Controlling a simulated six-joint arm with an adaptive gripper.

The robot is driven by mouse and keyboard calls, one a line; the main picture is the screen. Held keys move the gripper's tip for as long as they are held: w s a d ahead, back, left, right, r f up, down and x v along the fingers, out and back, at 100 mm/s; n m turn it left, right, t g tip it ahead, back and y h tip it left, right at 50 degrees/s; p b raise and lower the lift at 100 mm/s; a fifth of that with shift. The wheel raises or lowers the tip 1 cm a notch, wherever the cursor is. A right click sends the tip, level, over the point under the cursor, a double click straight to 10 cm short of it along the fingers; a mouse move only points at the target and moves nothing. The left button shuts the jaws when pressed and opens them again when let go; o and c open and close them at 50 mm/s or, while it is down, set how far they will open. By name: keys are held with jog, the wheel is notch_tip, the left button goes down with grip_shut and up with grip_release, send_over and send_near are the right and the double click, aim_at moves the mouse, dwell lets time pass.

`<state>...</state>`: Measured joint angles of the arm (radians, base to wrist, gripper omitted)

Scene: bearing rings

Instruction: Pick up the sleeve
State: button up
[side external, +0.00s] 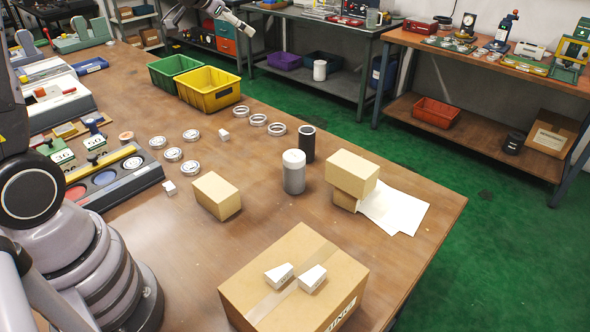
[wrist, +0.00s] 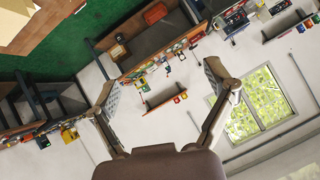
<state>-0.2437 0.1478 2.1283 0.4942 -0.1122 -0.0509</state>
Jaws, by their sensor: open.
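A dark, hollow upright tube, which looks like the sleeve (side external: 307,144), stands on the wooden table in the side external view. A grey cylinder with a white top (side external: 294,173) stands just in front and to its left. My gripper (wrist: 163,88) shows in the wrist view with its two fingers spread wide and nothing between them. It points away from the tabletop toward the shelves, wall and window. The sleeve cannot be made out in the wrist view, and my gripper is not near it in the side view.
Stacked tan blocks (side external: 351,174) stand right of the sleeve, beside white paper (side external: 396,208). Another tan block (side external: 216,196) and a cardboard box (side external: 290,280) are nearer. Several metal rings (side external: 277,129) lie behind left, near a yellow bin (side external: 209,90). Bare table (side external: 150,240) lies at left front.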

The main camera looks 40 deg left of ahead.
jog(key=w+a+f+m+t+h, duration=0.1)
jog(key=w+a+f+m+h, duration=0.15)
jog(key=w+f, duration=0.5)
jog(key=m+t+h, duration=0.2)
jog(key=t+h, duration=0.1)
jog(key=h, duration=0.7)
send_near(307, 129)
jog(key=shift+y, duration=0.25)
jog(key=x, duration=1)
jog(key=shift+d, duration=0.2)
jog(key=shift+s, duration=0.1)
jog(key=c, duration=1.3)
